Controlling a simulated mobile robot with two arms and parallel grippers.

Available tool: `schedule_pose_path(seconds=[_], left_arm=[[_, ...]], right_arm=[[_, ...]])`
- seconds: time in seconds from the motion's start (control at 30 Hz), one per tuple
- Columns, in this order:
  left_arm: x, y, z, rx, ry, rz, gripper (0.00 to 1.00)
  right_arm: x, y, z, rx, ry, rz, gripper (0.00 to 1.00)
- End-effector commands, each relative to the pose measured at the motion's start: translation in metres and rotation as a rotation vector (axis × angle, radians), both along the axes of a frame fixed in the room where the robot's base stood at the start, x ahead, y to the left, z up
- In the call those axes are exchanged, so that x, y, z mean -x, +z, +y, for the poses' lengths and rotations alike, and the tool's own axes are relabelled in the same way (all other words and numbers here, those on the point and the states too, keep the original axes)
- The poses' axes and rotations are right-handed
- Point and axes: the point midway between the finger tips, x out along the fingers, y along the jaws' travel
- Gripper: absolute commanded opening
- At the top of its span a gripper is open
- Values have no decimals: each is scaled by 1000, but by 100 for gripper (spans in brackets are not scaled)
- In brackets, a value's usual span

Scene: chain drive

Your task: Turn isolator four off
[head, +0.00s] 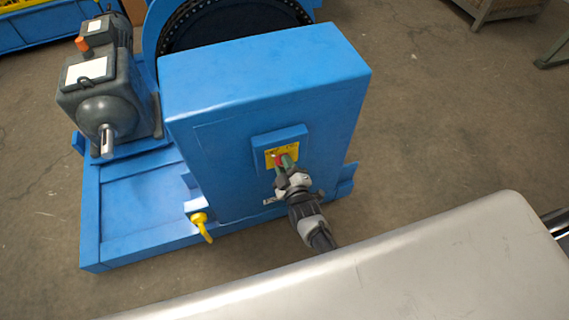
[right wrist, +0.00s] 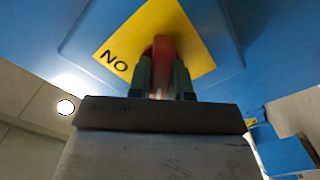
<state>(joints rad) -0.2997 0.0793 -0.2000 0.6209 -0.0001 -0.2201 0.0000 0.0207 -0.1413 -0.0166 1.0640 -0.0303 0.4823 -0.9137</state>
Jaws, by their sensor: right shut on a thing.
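The isolator has a red handle (right wrist: 163,48) on a yellow plate (head: 271,156), set on a blue raised box (head: 292,139) on the front of the blue cabinet. In the right wrist view, the yellow plate (right wrist: 197,45) bears the letters "NO" to the left of the handle. My right gripper (head: 286,163) is shut on the red handle, with one green-grey fingertip on each side of it. No isolator number is readable. My left gripper is not in view.
A blue cabinet (head: 230,170) stands on a blue base frame (head: 125,235). A grey motor and gearbox (head: 103,95) sit to its left, and a yellow hook-shaped piece (head: 201,222) hangs low in front. A pale metal surface (head: 430,270) fills the near right.

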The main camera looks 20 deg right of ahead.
Motion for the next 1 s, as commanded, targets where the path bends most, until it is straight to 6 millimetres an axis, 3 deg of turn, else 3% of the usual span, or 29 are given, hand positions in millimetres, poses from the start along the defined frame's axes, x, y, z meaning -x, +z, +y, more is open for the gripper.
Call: schedule_pose_path(seconds=[0.07, 0.1, 0.27, 0.63, 1.0], left_arm=[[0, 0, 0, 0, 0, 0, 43], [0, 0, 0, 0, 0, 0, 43], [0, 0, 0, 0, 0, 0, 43], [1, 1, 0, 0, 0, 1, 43], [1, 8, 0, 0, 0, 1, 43]], right_arm=[[1, -1, 1, 4, 2, 2, 0], [1, -1, 1, 5, 2, 2, 21], [0, -1, 0, 3, 1, 1, 45], [8, 0, 0, 1, 1, 2, 45], [78, -1, -2, 3, 1, 3, 45]])
